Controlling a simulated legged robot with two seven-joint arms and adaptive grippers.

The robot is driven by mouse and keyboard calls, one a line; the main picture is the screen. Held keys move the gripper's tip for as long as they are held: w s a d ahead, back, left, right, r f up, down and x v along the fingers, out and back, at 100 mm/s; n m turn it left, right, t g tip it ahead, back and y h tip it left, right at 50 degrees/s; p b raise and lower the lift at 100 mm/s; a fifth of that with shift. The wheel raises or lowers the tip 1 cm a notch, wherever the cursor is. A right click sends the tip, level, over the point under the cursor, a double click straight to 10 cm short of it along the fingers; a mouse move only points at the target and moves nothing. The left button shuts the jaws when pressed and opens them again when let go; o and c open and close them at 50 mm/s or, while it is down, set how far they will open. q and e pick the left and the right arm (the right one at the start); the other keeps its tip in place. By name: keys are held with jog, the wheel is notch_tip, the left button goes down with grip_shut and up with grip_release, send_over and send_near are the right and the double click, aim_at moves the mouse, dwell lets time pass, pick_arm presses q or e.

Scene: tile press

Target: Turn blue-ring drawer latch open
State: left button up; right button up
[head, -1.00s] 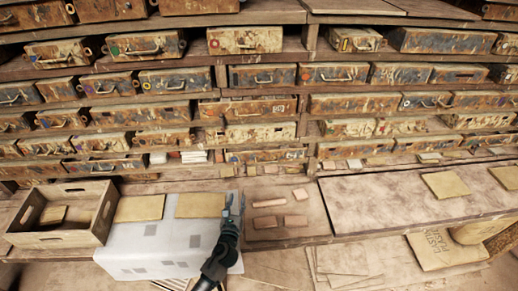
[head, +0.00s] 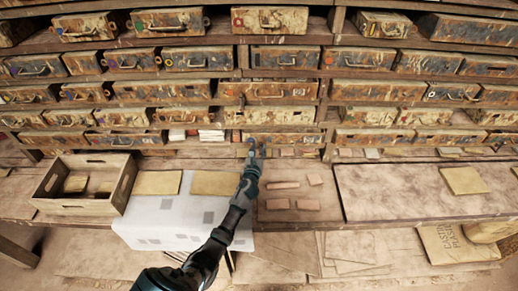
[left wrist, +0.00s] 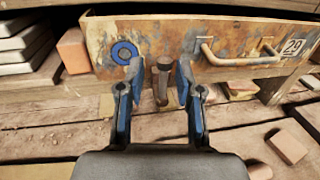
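The blue-ring drawer (left wrist: 222,32) is a rusty, worn front with a blue ring (left wrist: 124,53), a metal bar handle (left wrist: 238,57) and a white 29 label. In the head view this drawer (head: 290,141) is in the lowest row, just beyond my left gripper (head: 253,150). A dark metal latch (left wrist: 164,68) hangs upright at its lower edge, right of the ring. My left gripper (left wrist: 161,80) is open, with one finger on each side of the latch. I cannot tell whether either finger touches it. My right gripper is not in view.
Pale tiles (left wrist: 24,42) are stacked left of the drawer, beside an orange block (left wrist: 73,50). Small bricks (head: 281,185) lie on the bench right of my arm. A wooden crate (head: 121,187) stands at the left. Other drawers fill the shelves above.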

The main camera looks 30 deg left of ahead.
pick_arm(q)
jog(key=shift+w, duration=0.45)
jog(key=shift+d+r, duration=0.1)
jog(key=shift+d, duration=0.05)
grip_shut()
